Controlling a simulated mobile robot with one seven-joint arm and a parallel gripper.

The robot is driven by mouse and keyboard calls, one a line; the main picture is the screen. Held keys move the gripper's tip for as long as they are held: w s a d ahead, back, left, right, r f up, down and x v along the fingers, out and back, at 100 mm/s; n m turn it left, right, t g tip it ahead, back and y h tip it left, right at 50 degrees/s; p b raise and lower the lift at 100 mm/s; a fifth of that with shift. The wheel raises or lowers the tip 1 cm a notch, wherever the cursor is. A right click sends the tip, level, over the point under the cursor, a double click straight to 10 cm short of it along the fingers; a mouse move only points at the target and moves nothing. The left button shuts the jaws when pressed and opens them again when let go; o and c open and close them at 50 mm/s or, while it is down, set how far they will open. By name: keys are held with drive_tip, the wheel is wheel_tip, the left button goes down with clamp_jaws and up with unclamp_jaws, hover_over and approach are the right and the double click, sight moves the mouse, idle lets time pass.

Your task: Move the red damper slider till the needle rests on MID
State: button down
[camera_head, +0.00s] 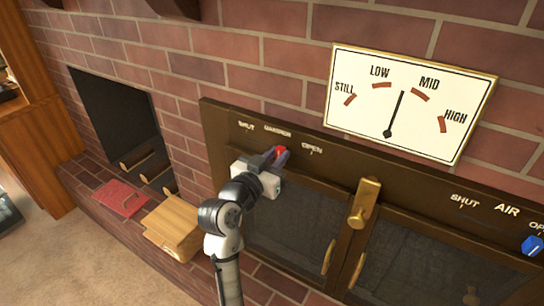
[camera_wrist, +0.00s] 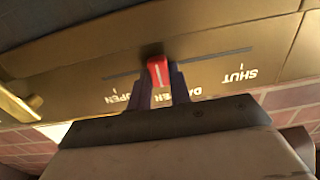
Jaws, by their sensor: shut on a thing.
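The red damper slider (camera_head: 281,151) sits in its slot on the bronze panel, between the SHUT and OPEN marks, nearer OPEN in the head view. My gripper (camera_head: 277,157) is shut on it. In the wrist view the red slider (camera_wrist: 158,70) with its white line stands between my two dark fingers (camera_wrist: 160,85). The white gauge (camera_head: 408,103) on the brick wall reads STILL, LOW, MID, HIGH. Its black needle (camera_head: 396,114) points up, slightly right, in the gap between the LOW and MID red marks, closer to MID.
A blue AIR slider (camera_head: 532,245) is at the panel's right end. A brass latch (camera_head: 364,202) stands out between the glass doors. A wooden box (camera_head: 174,226) and a red book-like item (camera_head: 118,198) lie on the brick ledge at left.

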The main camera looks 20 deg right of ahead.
drive_tip(key=shift+s+d, duration=0.1)
drive_tip(key=c, duration=1.3)
unclamp_jaws()
drive_tip(key=shift+p+v, duration=1.4)
drive_tip(key=shift+v, duration=5.5)
